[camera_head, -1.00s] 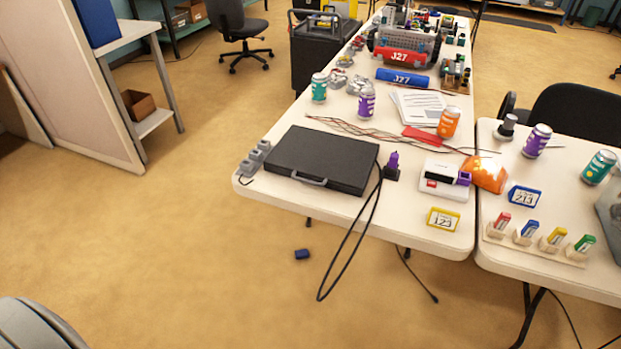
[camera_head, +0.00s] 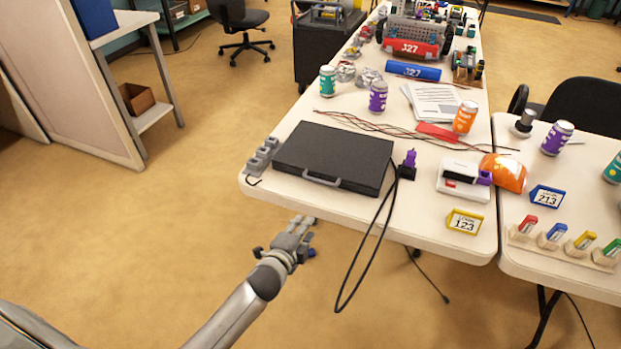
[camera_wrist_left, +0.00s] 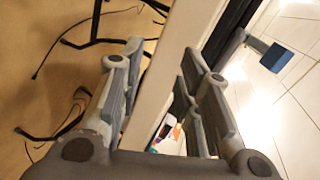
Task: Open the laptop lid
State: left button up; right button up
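The closed laptop (camera_head: 335,150) is a flat black case with a grey handle (camera_head: 322,182) on its front edge. It lies near the front left of the white table (camera_head: 400,215), lid down. My left gripper (camera_head: 300,222) is in front of the table edge, below and left of the handle, apart from the laptop. In the left wrist view its fingers (camera_wrist_left: 162,55) are spread with nothing between them. A dark edge there (camera_wrist_left: 228,38) looks like the laptop's side. My right gripper is not in view.
Grey blocks (camera_head: 262,157) sit left of the laptop. A black cable (camera_head: 365,250) hangs off the table front. A purple piece on a black base (camera_head: 408,166), a white box (camera_head: 462,180) and a yellow sign (camera_head: 464,222) stand to the right. Thin wires (camera_head: 370,124) lie behind.

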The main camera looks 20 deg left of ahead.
pick_arm(q)
jog(key=m+t, duration=0.2)
send_near(319, 182)
jog(key=w, duration=0.3)
jog(key=w+f, duration=0.1)
jog(key=w, duration=0.3)
jog(key=w+f+b, duration=0.1)
jog(key=w, duration=0.2)
jog(key=shift+w+f, duration=0.1)
jog(key=shift+w, duration=0.05)
jog(key=shift+f, duration=0.1)
grip_shut()
